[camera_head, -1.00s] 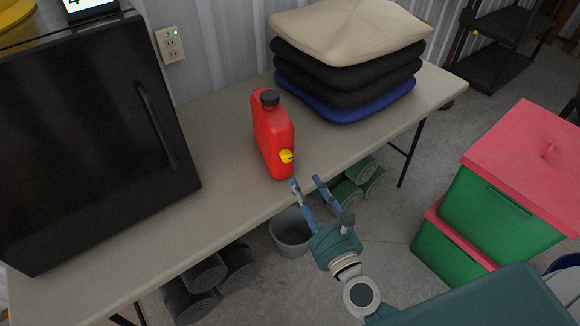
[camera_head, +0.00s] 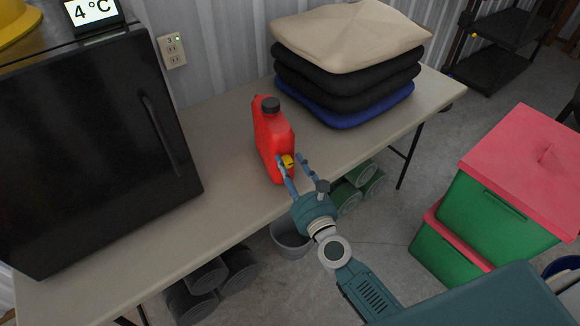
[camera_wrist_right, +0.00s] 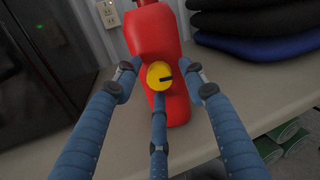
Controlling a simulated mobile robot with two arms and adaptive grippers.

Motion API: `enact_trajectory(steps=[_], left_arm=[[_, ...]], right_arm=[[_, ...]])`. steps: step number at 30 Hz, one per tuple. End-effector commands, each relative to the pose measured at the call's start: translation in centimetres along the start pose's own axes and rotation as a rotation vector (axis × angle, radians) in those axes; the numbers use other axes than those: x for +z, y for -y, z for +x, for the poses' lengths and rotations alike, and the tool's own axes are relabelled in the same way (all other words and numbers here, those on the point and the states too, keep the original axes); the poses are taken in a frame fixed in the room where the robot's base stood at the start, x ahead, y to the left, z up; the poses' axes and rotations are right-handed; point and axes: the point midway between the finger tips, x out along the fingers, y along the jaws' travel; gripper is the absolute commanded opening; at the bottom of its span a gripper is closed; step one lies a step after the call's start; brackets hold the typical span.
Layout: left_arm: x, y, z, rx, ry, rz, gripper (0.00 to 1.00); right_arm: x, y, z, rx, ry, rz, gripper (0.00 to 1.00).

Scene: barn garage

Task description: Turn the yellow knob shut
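The yellow knob (camera_head: 287,161) sits low on the near face of a red jug (camera_head: 268,127) with a dark cap, which stands upright on the table. In the right wrist view the knob (camera_wrist_right: 160,75) is round, with a dark pointer mark toward the right. My right gripper (camera_head: 290,157) is open, its blue fingers on either side of the knob in the head view. In the right wrist view the fingers (camera_wrist_right: 160,82) are spread, with one below the knob; I cannot tell whether any touches it. My left gripper is not in view.
The table (camera_head: 225,178) has free room around the jug. A black fridge (camera_head: 90,150) stands at the left and stacked cushions (camera_head: 345,70) at the back right. Green bins with red lids (camera_head: 500,210) stand on the floor at the right.

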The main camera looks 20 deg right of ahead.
Motion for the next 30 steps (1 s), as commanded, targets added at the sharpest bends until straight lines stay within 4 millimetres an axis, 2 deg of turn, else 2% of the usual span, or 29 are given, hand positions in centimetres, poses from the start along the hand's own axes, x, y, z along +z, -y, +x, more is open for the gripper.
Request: enact_trajectory(steps=[1, 5, 6, 20, 30], left_arm=[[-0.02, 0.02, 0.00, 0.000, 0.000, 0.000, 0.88], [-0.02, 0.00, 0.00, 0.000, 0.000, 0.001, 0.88], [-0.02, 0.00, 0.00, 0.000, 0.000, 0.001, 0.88], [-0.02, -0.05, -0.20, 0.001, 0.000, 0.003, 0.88], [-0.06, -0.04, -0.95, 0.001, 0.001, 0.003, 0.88]], right_arm=[[0.00, -0.01, -0.01, 0.000, 0.000, 0.000, 0.29], [0.00, 0.00, -0.02, 0.000, 0.000, 0.000, 0.03], [-0.01, 0.00, -0.03, 0.000, 0.000, 0.000, 0.00], [-0.11, -0.01, -0.08, 0.001, -0.003, -0.059, 0.00], [-0.08, 0.00, -0.09, 0.002, -0.004, -0.309, 0.00]])
